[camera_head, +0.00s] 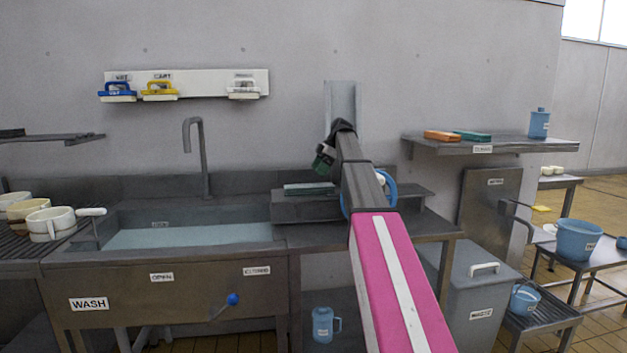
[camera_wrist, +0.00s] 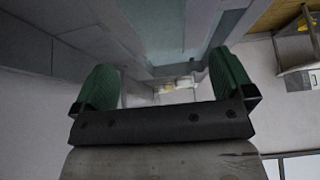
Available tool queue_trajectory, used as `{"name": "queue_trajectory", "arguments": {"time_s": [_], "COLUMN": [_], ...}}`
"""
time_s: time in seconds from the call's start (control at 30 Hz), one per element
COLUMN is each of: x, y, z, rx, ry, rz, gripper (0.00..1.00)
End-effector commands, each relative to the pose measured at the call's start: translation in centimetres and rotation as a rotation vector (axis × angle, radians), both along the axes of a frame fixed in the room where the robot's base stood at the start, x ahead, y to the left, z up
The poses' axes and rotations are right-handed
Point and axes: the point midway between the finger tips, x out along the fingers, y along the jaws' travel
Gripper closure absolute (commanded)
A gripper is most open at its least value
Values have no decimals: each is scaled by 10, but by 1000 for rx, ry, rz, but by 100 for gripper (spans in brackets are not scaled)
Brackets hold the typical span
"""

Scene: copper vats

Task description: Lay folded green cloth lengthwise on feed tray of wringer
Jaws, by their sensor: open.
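A folded green cloth (camera_head: 309,188) lies flat on the steel feed tray (camera_head: 290,208) at the right end of the sink. The wringer is mostly hidden behind my arm; a blue ring-shaped part (camera_head: 388,190) shows just right of the arm. My gripper (camera_head: 322,161) is above and slightly right of the cloth in the picture, apart from it. In the wrist view my gripper (camera_wrist: 163,78) has its green fingers wide apart with nothing between them. I cannot make out the cloth in the wrist view.
The sink basin (camera_head: 190,237) with tap (camera_head: 196,150) is left. An orange folded cloth (camera_head: 441,135), another green one (camera_head: 472,135) and a blue bottle (camera_head: 539,123) are on the right shelf (camera_head: 510,146). White pots (camera_head: 50,222) stand far left. A grey lidded bin (camera_head: 482,290) stands right.

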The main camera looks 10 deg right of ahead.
Motion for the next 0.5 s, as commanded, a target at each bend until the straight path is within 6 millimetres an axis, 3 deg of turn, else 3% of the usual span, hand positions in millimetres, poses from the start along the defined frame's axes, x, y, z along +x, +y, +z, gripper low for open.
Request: {"name": "queue_trajectory", "arguments": {"time_s": [0.2,0.5], "x": [1,0], "y": [-17,-24], "z": [30,42], "rx": [0,0], "ry": [-1,0], "rz": [0,0], "gripper": [0,0]}}
